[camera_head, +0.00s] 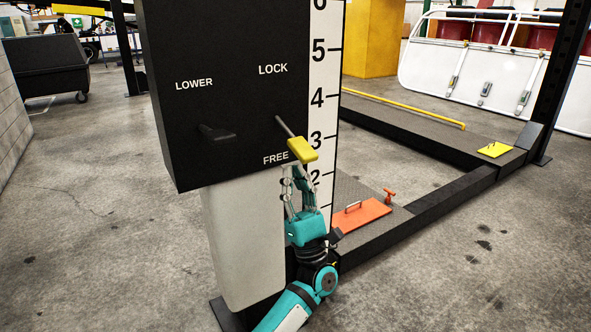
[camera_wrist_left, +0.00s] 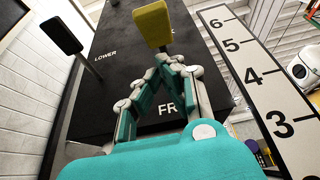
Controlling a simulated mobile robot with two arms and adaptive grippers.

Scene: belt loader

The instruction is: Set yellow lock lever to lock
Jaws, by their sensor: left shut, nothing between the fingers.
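The yellow lock lever (camera_head: 303,150) sticks out from the black control box (camera_head: 230,60) on a thin grey rod. Its yellow end points down and right, beside the word FREE, and the word LOCK is above it. My left gripper (camera_head: 298,172) is just below the yellow end, with its fingers shut and empty. In the left wrist view the yellow lever end (camera_wrist_left: 153,24) is just beyond the shut fingertips (camera_wrist_left: 163,62). I cannot tell whether they touch it. My right gripper is not in view.
A black lever (camera_head: 216,133) under the word LOWER is left of the yellow one. A numbered scale (camera_head: 327,75) runs along the box's right side. An orange plate (camera_head: 362,215) lies on the low platform at right. The floor at left is open.

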